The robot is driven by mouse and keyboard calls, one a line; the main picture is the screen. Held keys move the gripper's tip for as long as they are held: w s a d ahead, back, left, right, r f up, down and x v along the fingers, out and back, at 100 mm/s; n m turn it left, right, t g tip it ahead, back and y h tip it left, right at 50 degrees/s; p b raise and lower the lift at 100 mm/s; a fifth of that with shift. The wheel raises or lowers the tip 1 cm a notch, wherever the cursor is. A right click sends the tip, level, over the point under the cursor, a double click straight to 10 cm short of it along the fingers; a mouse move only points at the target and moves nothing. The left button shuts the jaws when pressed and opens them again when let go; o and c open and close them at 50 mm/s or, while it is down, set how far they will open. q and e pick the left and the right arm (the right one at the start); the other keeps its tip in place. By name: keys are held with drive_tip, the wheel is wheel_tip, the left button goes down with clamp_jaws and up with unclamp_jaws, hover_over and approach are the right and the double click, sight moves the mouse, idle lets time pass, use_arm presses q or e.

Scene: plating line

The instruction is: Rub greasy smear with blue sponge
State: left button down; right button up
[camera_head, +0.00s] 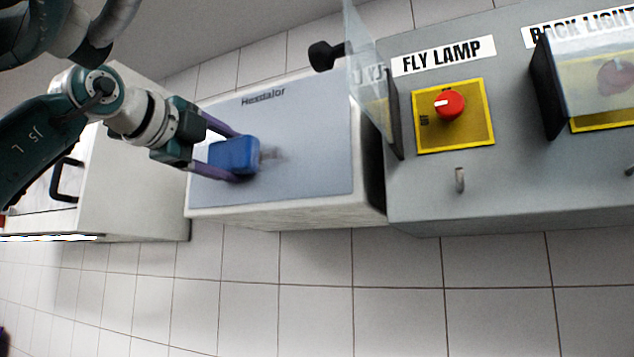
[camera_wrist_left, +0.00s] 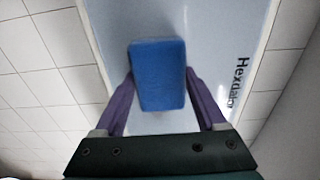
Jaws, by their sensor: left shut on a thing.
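The blue sponge (camera_head: 234,155) is between the purple fingers of my left gripper (camera_head: 243,157), which is shut on it. The sponge is at the grey-blue panel marked "Hexdalor" (camera_head: 310,150), near its left end. In the left wrist view the sponge (camera_wrist_left: 158,75) lies between both fingertips of the left gripper (camera_wrist_left: 160,80). A faint brownish smear (camera_head: 271,154) shows on the panel just right of the sponge; part of it may be hidden under the sponge. I cannot tell whether the sponge touches the panel. My right gripper is not in view.
Right of the panel stands a grey control box (camera_head: 430,190) with a red "FLY LAMP" knob (camera_head: 449,104), a raised clear cover (camera_head: 370,75) and a second covered switch (camera_head: 590,75). A white cabinet (camera_head: 125,190) with a black handle is at left. White tiles surround them.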

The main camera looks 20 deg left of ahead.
use_arm(q)
drive_tip(key=shift+w, duration=0.25)
